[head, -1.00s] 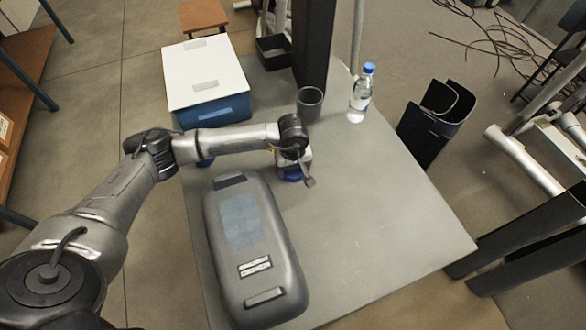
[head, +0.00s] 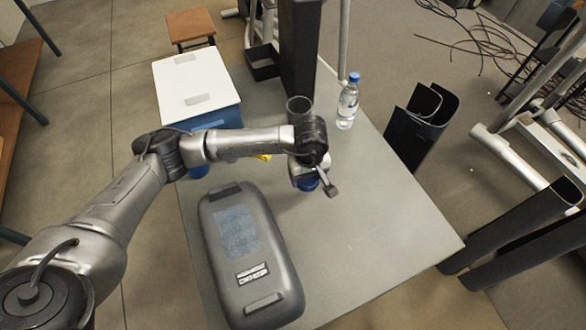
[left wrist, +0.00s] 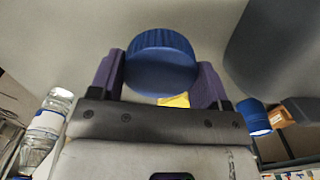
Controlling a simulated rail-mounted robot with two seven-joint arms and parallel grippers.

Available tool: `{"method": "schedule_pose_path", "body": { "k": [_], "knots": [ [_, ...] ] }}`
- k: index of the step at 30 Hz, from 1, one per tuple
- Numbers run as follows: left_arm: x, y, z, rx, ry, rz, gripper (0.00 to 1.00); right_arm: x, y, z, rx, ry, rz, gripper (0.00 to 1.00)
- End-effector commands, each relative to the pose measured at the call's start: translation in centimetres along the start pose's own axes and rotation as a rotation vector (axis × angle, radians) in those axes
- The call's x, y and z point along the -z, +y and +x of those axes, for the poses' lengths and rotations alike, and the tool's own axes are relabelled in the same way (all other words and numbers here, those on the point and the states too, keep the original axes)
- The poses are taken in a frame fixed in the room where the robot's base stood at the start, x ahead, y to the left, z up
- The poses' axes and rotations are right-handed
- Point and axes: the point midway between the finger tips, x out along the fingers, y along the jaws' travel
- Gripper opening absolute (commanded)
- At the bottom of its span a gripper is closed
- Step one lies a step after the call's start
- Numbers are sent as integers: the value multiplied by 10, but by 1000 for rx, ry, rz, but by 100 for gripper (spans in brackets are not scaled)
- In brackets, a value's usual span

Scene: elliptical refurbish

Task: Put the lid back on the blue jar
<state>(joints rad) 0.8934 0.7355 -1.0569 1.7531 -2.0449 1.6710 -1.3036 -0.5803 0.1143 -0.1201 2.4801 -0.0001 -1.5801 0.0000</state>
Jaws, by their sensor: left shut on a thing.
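My left gripper (left wrist: 160,84) has purple fingers and is shut on a round blue lid (left wrist: 160,62) with a ribbed edge. In the head view the lid (head: 308,184) shows under the gripper, right of the grey case; its height above the table is hard to tell. A blue rounded thing, apparently the blue jar (head: 198,172), stands left of the gripper, between the white-topped box and the case, partly hidden by my arm. It also shows at the right of the left wrist view (left wrist: 256,118). My right gripper is not in view.
A grey case (head: 250,265) lies at the table's front left. A white-topped blue box (head: 196,85), a dark cup (head: 299,108) and a water bottle (head: 347,103) stand behind. A small yellow thing (head: 263,157) lies behind my arm. The table's right part (head: 385,220) is clear.

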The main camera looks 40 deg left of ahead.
Motion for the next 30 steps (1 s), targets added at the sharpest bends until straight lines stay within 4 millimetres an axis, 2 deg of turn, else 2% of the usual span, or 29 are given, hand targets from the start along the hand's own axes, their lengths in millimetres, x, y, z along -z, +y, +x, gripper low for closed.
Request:
{"method": "schedule_pose_path", "body": {
  "k": [3,10,24,27,30],
  "knots": [
    [-14,10,-12,-1,0,2,48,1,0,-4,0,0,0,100],
    [-29,20,-21,1,0,1,48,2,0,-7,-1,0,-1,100],
    [-32,22,-23,1,0,-1,48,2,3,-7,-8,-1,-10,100],
    [-32,22,-23,1,0,-1,48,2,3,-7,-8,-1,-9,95],
    [-32,22,-23,1,0,-1,48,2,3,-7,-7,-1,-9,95]
  ]
}}
